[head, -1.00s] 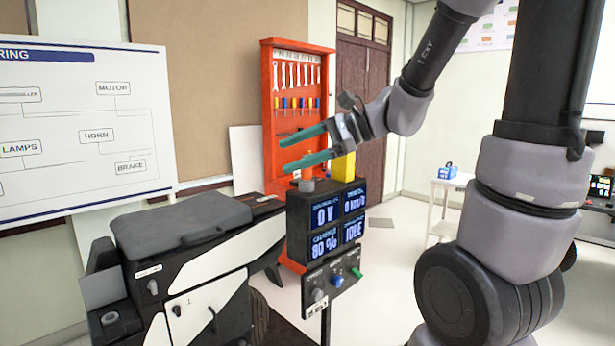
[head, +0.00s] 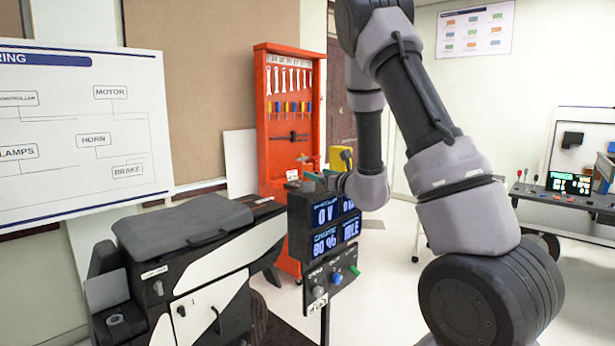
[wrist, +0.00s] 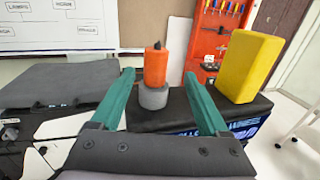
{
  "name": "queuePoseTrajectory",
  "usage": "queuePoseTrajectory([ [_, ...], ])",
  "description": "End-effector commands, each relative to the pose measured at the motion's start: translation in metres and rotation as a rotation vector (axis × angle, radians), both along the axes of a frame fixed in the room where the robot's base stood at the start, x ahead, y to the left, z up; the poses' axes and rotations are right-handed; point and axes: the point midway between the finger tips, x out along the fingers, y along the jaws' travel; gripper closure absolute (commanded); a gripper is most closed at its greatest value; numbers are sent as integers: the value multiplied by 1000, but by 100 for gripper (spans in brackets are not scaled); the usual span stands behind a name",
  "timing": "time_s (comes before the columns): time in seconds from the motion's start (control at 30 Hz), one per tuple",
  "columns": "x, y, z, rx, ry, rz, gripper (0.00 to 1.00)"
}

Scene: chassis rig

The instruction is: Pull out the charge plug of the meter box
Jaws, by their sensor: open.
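The meter box (head: 298,232) is a dark box with blue displays reading 0 V, 80 % and partly covered IDLE text. In the wrist view its dark top (wrist: 180,112) carries an orange charge plug (wrist: 156,68) with a dark tip, upright in a grey round socket (wrist: 153,96). My gripper (wrist: 157,78) is open, its two teal fingers on either side of the plug in the picture, with gaps on both sides. Whether the fingertips reach the plug in depth I cannot tell. In the head view my gripper (head: 311,172) is low over the box top; I cannot make out the plug there.
A yellow block (wrist: 250,65) stands on the box top, right of the plug. A control panel (head: 331,282) with knobs sits under the displays. The dark seat (head: 180,225) is to the left. A red tool board (head: 290,120) stands behind.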

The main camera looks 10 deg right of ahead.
Motion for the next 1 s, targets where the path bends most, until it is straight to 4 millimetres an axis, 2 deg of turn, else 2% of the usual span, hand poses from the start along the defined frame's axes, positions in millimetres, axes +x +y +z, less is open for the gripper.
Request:
queuePoseTrajectory([
  [0.17, 12, 7, -1, -1, 1, 3, 21],
  [0.37, 37, 23, -4, -1, 0, 5, 21],
  [0.5, 51, 27, -3, -1, -1, 2, 21],
  [0.77, 54, 28, -3, 0, 0, 2, 21],
  [0.8, 54, 28, -3, 0, 0, 2, 29],
  [0.87, 54, 28, -3, 0, 0, 2, 52],
  [0.9, 54, 28, -3, 0, 0, 2, 67],
  [1.0, 54, 28, -3, 0, 0, 2, 100],
])
